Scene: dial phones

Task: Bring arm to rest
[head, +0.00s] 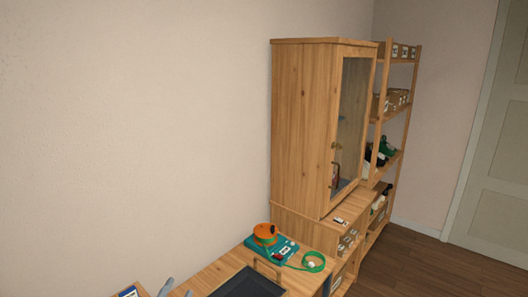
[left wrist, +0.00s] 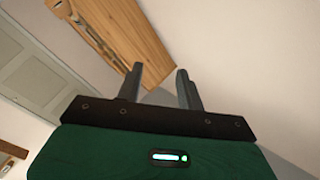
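My left gripper (head: 176,291) just shows at the bottom edge of the head view, as two grey fingertips. In the left wrist view its two dark fingers (left wrist: 160,85) stand apart with nothing between them. The gripper is open and empty, and no object touches it. The rest of the left arm is out of the head view. My right gripper is in neither view.
A desk (head: 215,272) stands at the bottom, with a dark tray (head: 248,284) and a teal device (head: 283,250) with an orange round part and green cord. A tall wooden cabinet (head: 303,120) and an open shelf (head: 408,110) stand behind. Floor at right is clear.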

